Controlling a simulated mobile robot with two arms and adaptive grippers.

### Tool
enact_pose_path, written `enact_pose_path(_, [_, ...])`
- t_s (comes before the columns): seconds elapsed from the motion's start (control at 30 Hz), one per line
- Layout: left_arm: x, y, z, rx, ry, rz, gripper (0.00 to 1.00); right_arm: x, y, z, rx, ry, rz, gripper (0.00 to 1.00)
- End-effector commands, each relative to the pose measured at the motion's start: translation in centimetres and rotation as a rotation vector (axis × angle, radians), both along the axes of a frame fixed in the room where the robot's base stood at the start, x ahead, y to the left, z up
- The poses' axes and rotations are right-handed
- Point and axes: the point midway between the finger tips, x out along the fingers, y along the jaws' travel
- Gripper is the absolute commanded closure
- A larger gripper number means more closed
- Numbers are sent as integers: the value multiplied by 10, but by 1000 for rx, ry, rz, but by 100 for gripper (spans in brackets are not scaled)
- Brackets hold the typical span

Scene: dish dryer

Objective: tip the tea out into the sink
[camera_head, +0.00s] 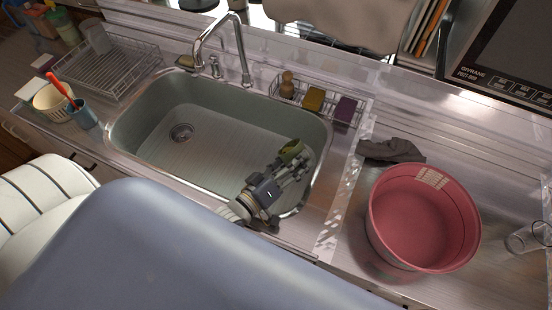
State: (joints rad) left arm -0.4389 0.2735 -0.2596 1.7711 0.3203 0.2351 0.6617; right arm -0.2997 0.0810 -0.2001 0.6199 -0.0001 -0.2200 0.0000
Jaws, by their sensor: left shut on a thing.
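My left gripper (287,166) is over the right part of the sink basin. It is shut on a small olive-green cup (291,149), which looks tilted. The fingers cover part of the cup. I cannot see tea in it or in the sink. My right gripper is not in view.
A faucet (222,40) arches over the back of the sink. A wire caddy with sponges (314,99) stands behind the basin's right side. A pink tub (422,218), a dark cloth (391,150) and a clear glass (527,238) are on the right. A dish rack (104,67) stands left.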

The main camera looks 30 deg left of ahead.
Motion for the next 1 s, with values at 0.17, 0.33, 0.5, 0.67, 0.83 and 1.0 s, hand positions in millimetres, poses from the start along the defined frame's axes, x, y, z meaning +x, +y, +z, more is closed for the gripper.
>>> enact_pose_path(0.17, [0,0,-1,-24,4,0,72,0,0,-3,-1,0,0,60])
enact_pose_path(0.33, [0,0,-2,-46,10,0,72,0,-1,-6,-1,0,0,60])
enact_pose_path(0.5, [0,0,-3,-67,16,0,72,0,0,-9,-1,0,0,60])
enact_pose_path(0.67, [0,0,-4,-90,22,0,72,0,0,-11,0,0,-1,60])
enact_pose_path(0.83, [0,0,-5,-108,27,0,72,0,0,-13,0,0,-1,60])
enact_pose_path(1.0, [0,0,-5,-125,31,0,72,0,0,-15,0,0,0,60])
